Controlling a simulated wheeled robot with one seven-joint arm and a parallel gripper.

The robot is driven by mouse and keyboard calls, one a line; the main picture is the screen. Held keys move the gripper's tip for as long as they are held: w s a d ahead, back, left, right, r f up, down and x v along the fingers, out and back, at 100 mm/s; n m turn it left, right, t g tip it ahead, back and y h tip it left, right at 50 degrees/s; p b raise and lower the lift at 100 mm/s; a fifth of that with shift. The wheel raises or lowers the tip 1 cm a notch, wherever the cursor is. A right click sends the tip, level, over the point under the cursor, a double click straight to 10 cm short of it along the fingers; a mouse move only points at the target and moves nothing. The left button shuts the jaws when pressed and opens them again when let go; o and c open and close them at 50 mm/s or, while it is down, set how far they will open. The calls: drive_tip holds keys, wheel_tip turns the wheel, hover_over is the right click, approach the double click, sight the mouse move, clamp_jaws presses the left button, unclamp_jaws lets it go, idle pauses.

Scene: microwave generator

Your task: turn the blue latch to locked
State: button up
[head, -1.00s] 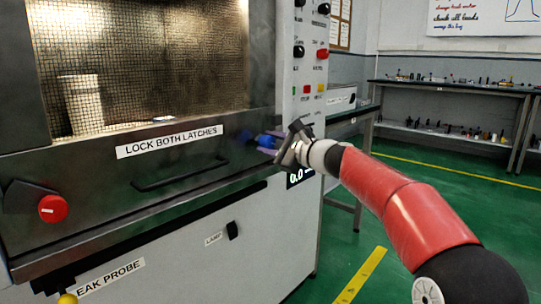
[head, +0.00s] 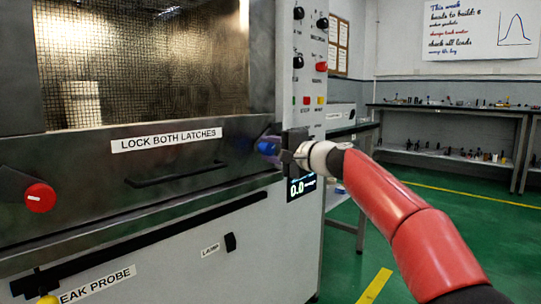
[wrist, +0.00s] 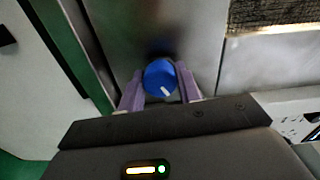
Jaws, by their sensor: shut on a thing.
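The blue latch (head: 267,147) is a round knob at the right end of the dark door front, partly hidden by my gripper in the head view. In the wrist view the blue latch (wrist: 159,77) shows a white mark pointing to its lower right. My gripper (head: 276,150) reaches it from the right. In the wrist view the purple fingers of my gripper (wrist: 160,88) stand on both sides of the knob, shut on it. A red latch (head: 40,197) with a small white mark sits at the left end of the door front.
The door has a dark handle (head: 178,174) and a label reading "LOCK BOTH LATCHES" (head: 164,139). A control panel with a red knob (head: 321,66) rises above my gripper. A lit display (head: 301,188) is below it. Green floor is open at right.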

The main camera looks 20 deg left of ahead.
drive_tip(key=shift+f+n, duration=0.1)
drive_tip(key=shift+n, duration=0.4)
drive_tip(key=o, duration=1)
drive_tip(key=b+v, duration=0.2)
drive_tip(key=v, duration=0.5)
drive_tip(key=shift+d, duration=0.4)
drive_tip(key=shift+s, duration=0.25)
